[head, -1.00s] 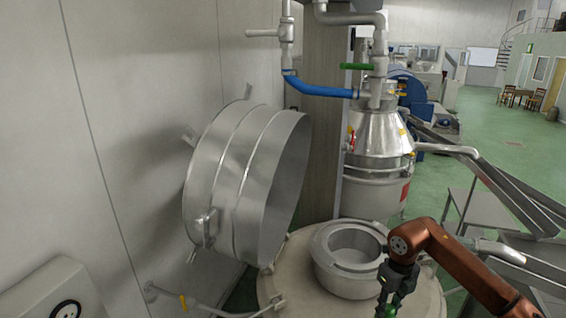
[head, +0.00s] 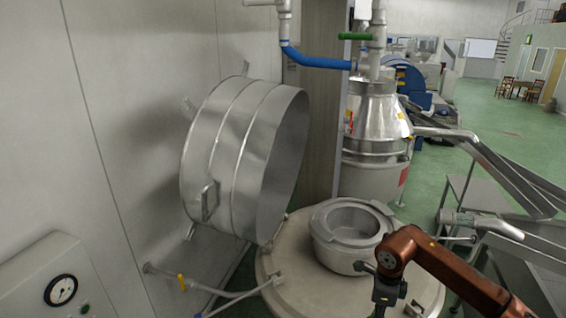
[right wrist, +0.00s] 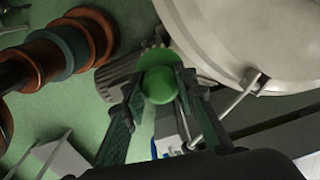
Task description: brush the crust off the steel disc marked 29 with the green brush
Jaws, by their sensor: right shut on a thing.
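My right gripper (right wrist: 160,92) is shut on the green brush (right wrist: 158,84), whose rounded green end shows between the two fingers in the right wrist view. The bristles cannot be made out. In the head view, my right arm comes in from the right and the wrist points down at the bottom edge; the fingers and the brush are cut off there. I cannot make out a steel disc marked 29 in either view. My left gripper is not in view.
A pale round vessel top with a thick collar (head: 324,256) lies beside my right arm. A big steel drum (head: 238,160) stands tilted at left. A gauge box (head: 35,283) and a thin pipe with a yellow handle are at lower left. Metal chutes (head: 500,170) run at right.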

